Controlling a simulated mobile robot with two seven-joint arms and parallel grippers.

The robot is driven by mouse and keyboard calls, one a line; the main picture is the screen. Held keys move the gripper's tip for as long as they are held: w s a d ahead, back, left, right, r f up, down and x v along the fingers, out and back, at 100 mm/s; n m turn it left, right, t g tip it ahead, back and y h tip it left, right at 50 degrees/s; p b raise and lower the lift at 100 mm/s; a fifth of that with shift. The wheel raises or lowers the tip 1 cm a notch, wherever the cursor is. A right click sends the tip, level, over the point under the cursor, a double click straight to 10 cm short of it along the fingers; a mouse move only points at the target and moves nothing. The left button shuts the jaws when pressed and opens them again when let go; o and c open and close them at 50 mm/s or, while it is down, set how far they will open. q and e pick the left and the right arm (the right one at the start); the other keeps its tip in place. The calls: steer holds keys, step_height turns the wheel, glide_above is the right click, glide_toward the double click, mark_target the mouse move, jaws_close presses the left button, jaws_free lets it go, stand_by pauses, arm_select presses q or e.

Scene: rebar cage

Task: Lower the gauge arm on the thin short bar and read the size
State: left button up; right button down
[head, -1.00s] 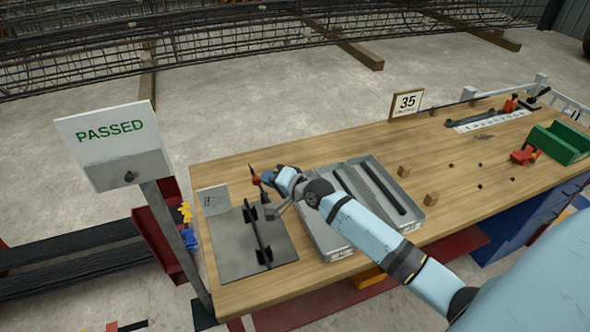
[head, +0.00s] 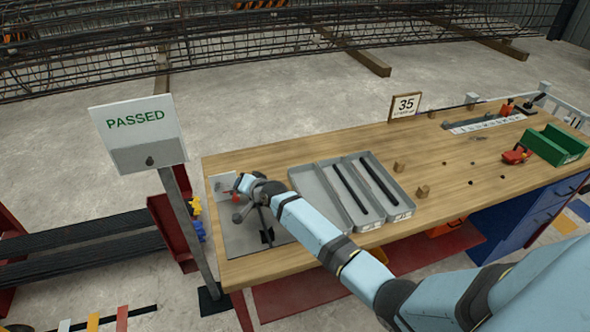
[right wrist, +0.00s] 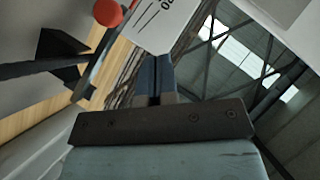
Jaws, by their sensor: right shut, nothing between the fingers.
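The gauge's grey base plate (head: 240,238) lies at the table's left end, with its white scale card (head: 219,181) at the back. My right gripper (head: 242,184) is over the plate in front of the card, shut and empty. The gauge arm's red knob (head: 235,198) shows close to the fingers; contact is unclear. In the right wrist view the fingers (right wrist: 155,78) are together, with the red knob (right wrist: 107,13) ahead to the left and the marked card (right wrist: 160,22) behind it. A dark bar (right wrist: 28,70) sits in a black holder (right wrist: 62,58); my gripper hides most of it in the head view.
A grey tray (head: 362,226) with dark bars (head: 350,188) stands right of the plate. Wooden blocks (head: 422,191), a "35" sign (head: 405,105) and a green bin (head: 556,144) are farther right. A "PASSED" sign (head: 136,119) stands at the table's left end.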

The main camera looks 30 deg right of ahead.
arm_select(q)
steer(key=shift+d, duration=0.15)
arm_select(e)
steer(key=shift+w+a+f, duration=0.1)
steer(key=shift+a+f, duration=0.45)
steer(key=shift+f, duration=0.1)
